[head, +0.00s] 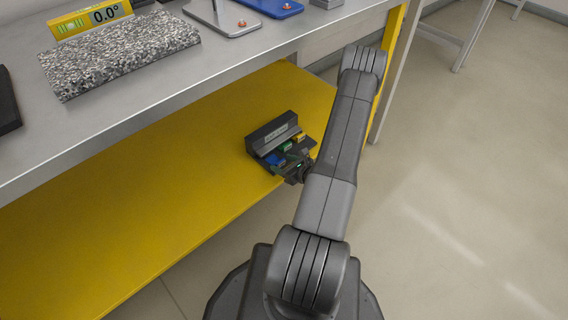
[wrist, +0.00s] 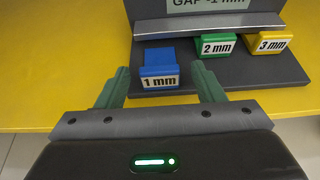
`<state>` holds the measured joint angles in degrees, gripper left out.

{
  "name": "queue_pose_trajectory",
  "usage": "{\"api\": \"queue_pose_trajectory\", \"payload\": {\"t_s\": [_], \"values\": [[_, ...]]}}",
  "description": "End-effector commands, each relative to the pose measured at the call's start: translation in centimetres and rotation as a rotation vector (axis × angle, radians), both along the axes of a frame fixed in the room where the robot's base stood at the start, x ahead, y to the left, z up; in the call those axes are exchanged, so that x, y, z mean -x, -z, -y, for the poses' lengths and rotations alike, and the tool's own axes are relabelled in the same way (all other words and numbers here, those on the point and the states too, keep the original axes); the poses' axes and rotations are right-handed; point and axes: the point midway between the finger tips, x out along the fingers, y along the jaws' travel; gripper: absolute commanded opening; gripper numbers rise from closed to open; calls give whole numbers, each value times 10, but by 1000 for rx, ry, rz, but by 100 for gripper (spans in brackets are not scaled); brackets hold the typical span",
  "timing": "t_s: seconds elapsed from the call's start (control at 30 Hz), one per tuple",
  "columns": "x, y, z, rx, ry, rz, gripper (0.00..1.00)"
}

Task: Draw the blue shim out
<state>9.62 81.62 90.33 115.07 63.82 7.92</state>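The blue shim (wrist: 156,58), labelled 1 mm, sits in a dark grey holder (wrist: 290,78) with its labelled end sticking out towards me. It also shows small in the head view (head: 272,159). My gripper (wrist: 161,74) is open in the wrist view, one greenish finger on each side of the shim's front end. Gaps show between the shim and both fingers; whether the tips are level with it in height, I cannot tell. In the head view my gripper (head: 296,171) is at the holder's front edge, its fingers partly hidden.
A green 2 mm shim (wrist: 216,44) and a yellow 3 mm shim (wrist: 271,41) sit to the right of the blue one. The holder stands on a yellow lower shelf (head: 150,215), under a grey bench top (head: 190,75). The shelf left of the holder is clear.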

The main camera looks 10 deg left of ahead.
Motion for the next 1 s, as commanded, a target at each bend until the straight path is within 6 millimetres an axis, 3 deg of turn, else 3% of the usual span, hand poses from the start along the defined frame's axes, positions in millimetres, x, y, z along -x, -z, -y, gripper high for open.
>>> {"api": "queue_pose_trajectory", "payload": {"t_s": [0.27, 0.7, 1.0], "values": [[6, -6, 9, 0, 4, -1, 62], [56, -40, 75, 0, 7, 0, 62], [76, -52, 99, -1, 3, -1, 62]]}}
